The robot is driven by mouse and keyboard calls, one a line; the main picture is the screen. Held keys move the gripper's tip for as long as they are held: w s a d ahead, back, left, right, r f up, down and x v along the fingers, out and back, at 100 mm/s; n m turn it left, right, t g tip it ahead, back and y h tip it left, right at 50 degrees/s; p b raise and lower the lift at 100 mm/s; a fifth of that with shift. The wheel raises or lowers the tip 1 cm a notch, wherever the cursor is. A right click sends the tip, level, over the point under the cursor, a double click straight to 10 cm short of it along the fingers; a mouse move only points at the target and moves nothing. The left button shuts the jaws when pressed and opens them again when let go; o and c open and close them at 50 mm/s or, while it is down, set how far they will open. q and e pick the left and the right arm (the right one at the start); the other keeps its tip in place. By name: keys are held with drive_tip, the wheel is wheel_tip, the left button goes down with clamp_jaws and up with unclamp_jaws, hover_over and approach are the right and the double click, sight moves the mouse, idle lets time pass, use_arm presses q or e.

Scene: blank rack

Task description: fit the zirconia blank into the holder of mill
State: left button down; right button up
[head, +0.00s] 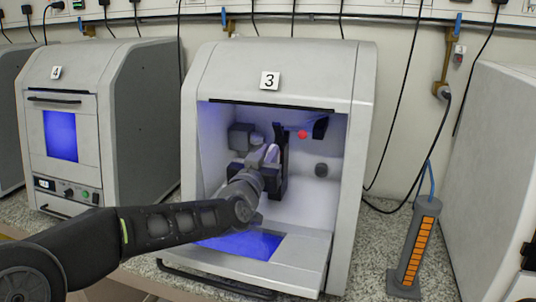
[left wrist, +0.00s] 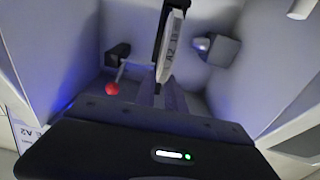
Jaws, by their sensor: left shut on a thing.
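The mill labelled 3 (head: 355,150) stands open, its chamber lit blue-violet. My left arm reaches into it, with the left gripper (head: 268,158) in the middle of the chamber. The gripper is shut on the zirconia blank, a pale disc seen nearly edge-on with "A2" on its rim, in the left wrist view (left wrist: 171,45). The blank is upright, slightly tilted in that view. The dark holder (head: 281,142) is right at the blank, partly hidden by my gripper. I cannot tell whether the blank is seated in it. My right gripper is not in view.
A red knob (head: 302,134) on a dark lever is right of the holder; it also shows in the left wrist view (left wrist: 112,89). A grey block (head: 241,137) is on the chamber's left. Closed mill 4 (head: 60,130) stands left. A grey orange-marked tower (head: 415,245) stands right.

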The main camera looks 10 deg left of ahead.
use_arm(q)
drive_tip(key=shift+w+d+f, duration=0.1)
drive_tip(key=shift+w+f, duration=0.15)
drive_tip(key=shift+w, duration=0.6)
drive_tip(key=shift+w+f, duration=0.2)
drive_tip(key=shift+w, duration=0.65)
drive_tip(key=c, duration=1.4)
unclamp_jaws()
drive_tip(key=shift+c, duration=0.2)
drive_tip(key=shift+o, duration=0.6)
drive_tip(key=shift+f, duration=0.15)
wheel_tip(320, 180, up, 10)
drive_tip(key=shift+r+p, duration=0.1)
drive_tip(key=shift+p, duration=0.7)
